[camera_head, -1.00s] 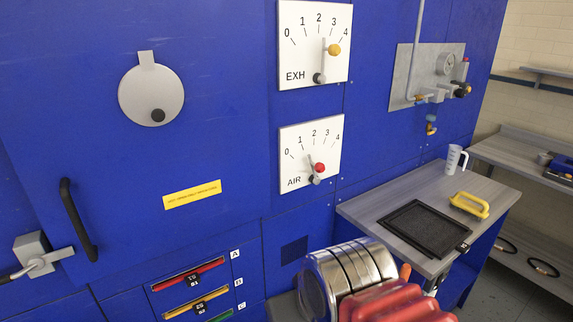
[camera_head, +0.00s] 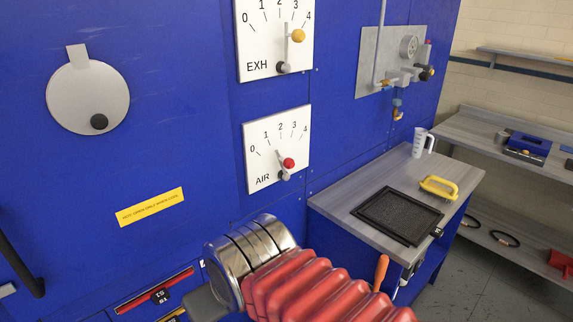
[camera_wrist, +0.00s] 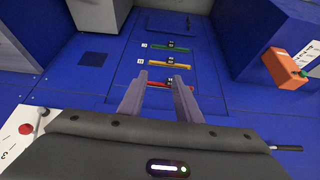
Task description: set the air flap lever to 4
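The air flap lever (camera_head: 279,159) sits on the white AIR panel (camera_head: 257,178), with a scale from 0 to 4. It has a red knob (camera_head: 288,162) and points between 1 and 2. The knob also shows at the lower left edge of the wrist view (camera_wrist: 25,128), on a partly cut-off white panel. My gripper (camera_wrist: 160,79) is open and empty in the wrist view, facing the coloured strips on the blue front, apart from the lever. In the head view my wrist is below the AIR panel; its fingers cannot be made out there.
The EXH panel (camera_head: 246,52) with a yellow-knobbed lever (camera_head: 287,46) is above. A black door handle (camera_head: 20,268) stands out at left.

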